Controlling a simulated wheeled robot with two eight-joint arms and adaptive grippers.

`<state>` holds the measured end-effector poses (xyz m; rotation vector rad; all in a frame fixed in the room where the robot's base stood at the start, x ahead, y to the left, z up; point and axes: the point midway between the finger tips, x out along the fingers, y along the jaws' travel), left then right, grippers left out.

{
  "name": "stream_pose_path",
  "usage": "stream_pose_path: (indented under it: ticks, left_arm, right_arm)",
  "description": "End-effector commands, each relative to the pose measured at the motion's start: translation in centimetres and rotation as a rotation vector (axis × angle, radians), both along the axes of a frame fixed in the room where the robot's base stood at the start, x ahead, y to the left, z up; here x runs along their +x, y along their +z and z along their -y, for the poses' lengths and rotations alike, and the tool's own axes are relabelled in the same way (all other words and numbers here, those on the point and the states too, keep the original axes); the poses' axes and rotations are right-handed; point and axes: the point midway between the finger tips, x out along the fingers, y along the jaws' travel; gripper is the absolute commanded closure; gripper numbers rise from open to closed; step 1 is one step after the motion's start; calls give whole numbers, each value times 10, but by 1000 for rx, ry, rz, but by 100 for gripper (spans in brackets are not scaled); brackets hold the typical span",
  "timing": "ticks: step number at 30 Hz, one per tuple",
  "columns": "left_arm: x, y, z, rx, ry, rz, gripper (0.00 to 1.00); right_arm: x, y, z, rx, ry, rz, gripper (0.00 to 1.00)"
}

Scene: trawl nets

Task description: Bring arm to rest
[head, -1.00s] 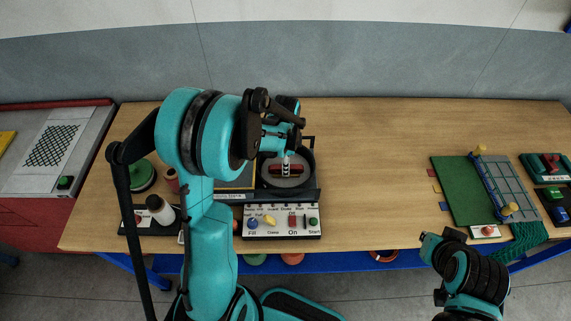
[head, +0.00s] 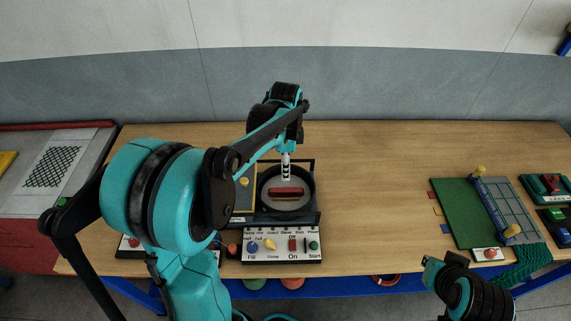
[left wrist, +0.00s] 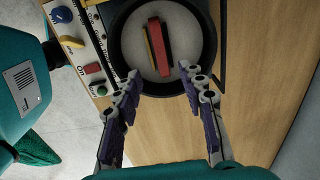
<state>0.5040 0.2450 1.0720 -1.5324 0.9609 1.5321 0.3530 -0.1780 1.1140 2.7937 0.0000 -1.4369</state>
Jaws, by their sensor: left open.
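My left arm comes in from the left in the head view and reaches over the wooden table. My left gripper (head: 286,165) points down over the round black bowl-like holder (head: 313,190). In the left wrist view the left gripper (left wrist: 160,95) is open, its fingers apart, with nothing between them. A red bar with a dark and yellow side (left wrist: 158,48) lies on the pale disc inside the black rim. My right arm (head: 465,285) shows at the lower right of the head view; its fingertips cannot be made out.
A white control panel (head: 282,244) with knobs and buttons stands in front of the holder. A green mat (head: 455,212) and blue-grey rack (head: 512,200) lie at the right. A grey tray with black mesh (head: 57,165) is at the far left. The middle of the table is clear.

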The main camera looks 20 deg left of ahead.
Motion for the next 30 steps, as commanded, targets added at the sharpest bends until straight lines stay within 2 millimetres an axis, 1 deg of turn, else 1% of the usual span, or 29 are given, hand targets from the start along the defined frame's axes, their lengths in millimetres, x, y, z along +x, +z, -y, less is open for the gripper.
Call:
stream_pose_path:
  ticks: [4,20,23,25,30]
  left_arm:
    - [0,7,0,0,0,0,60]
    - [-2,8,1,1,13,7,60]
    - [-12,11,7,3,72,42,60]
    - [-24,13,13,4,152,86,60]
    - [-65,15,33,-32,427,242,60]
  right_arm:
    - [0,0,0,0,0,0,100]
    - [0,-1,0,0,0,0,100]
    - [0,-7,0,0,0,0,100]
    - [0,-14,0,0,0,0,100]
    - [0,-33,0,0,0,0,100]
